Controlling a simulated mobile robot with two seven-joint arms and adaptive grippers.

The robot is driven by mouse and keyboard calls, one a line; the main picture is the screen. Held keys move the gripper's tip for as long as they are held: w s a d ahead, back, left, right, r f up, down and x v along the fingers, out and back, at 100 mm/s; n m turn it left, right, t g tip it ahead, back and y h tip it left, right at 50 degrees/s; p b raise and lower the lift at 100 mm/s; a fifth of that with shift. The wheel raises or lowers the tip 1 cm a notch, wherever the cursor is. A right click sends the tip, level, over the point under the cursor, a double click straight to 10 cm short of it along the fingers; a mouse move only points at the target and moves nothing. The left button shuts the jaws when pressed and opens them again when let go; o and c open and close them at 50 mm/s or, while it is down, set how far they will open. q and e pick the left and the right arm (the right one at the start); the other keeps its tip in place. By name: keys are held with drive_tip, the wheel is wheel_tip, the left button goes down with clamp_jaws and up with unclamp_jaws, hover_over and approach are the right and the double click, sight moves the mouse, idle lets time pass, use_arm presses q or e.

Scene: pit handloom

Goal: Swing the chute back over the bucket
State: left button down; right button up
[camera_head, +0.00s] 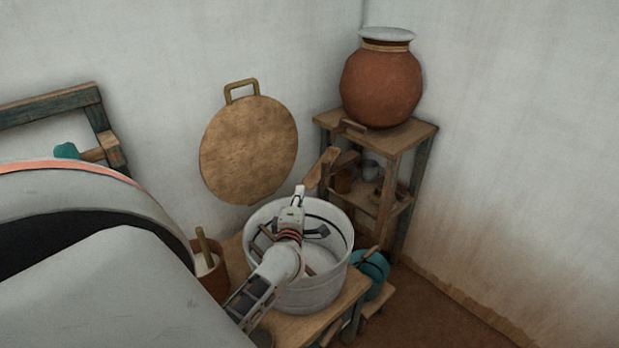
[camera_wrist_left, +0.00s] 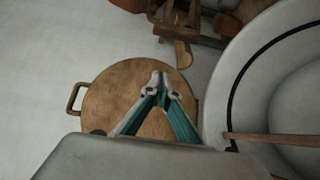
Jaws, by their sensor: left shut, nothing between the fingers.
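The chute (camera_head: 322,168) is a short brown wooden trough below the clay pot's spout. In the left wrist view the chute (camera_wrist_left: 183,54) lies outside the bucket's rim, off to one side. The bucket (camera_head: 337,275) is pale and round, on a low wooden stand; its wide rim also shows in the left wrist view (camera_wrist_left: 217,75). My left gripper (camera_head: 300,190) is above the bucket's far rim, just left of the chute's lower end. Its fingers (camera_wrist_left: 160,78) are shut and empty in the wrist view, close to the chute; contact cannot be told. My right gripper is out of view.
The clay pot (camera_head: 381,86) stands on a wooden shelf (camera_head: 420,135) in the corner. A round wooden board (camera_head: 248,150) leans on the wall behind the bucket. A brown pot (camera_head: 213,277) is left of the bucket; a teal vessel (camera_head: 372,272) is right. A stick (camera_wrist_left: 275,138) crosses the bucket.

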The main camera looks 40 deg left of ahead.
sight(316, 185)
use_arm(q)
drive_tip(key=w+a, duration=0.1)
drive_tip(key=w, duration=0.2)
drive_tip(key=w+a+b, duration=0.1)
drive_tip(key=w, duration=0.3)
drive_tip(key=w+a, duration=0.1)
drive_tip(key=w, duration=0.2)
drive_tip(key=shift+w+b, duration=0.3)
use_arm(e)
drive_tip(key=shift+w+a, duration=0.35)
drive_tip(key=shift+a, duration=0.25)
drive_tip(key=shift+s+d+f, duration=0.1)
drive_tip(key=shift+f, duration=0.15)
